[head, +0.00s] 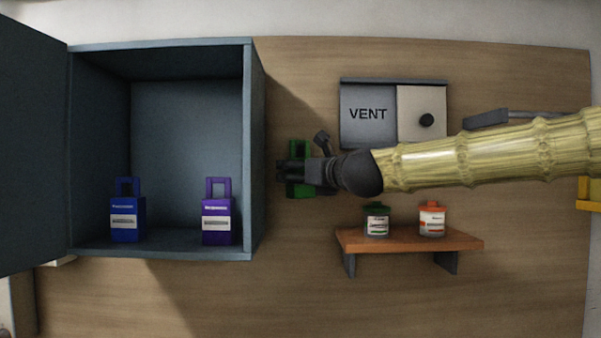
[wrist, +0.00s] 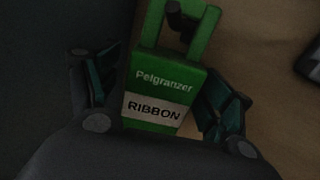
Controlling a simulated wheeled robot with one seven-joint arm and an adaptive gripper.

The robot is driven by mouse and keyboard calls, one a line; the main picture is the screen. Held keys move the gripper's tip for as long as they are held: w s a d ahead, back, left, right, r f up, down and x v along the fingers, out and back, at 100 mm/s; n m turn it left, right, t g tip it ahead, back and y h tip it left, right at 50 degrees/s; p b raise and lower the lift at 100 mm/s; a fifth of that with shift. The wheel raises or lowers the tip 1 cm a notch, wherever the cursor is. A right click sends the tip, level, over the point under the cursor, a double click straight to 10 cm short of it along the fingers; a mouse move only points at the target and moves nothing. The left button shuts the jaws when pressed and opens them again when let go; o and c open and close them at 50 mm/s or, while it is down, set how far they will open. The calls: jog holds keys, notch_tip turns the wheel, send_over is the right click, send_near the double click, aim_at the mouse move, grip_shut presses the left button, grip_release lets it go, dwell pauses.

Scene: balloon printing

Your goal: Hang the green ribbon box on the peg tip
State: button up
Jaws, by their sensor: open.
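The green ribbon box (head: 299,144) is against the wooden wall panel, just right of the blue-grey cabinet, largely hidden behind my gripper (head: 306,168). In the wrist view the box (wrist: 165,80) shows its "RIBBON" label and its loop handle at the top. A dark peg (wrist: 182,20) shows within the handle's opening; whether the handle rests on it I cannot tell. My gripper (wrist: 160,95) is open, with one finger on each side of the box. A gap shows beside the left finger; contact at the right finger is unclear.
The open cabinet (head: 259,150) holds a blue box (head: 124,226) and a purple box (head: 218,229). A vent panel (head: 368,130) is above my arm. A wooden shelf (head: 400,240) below carries a green-lidded jar (head: 376,222) and an orange-lidded jar (head: 432,220). The panel below my gripper is clear.

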jog(key=v, duration=1.2)
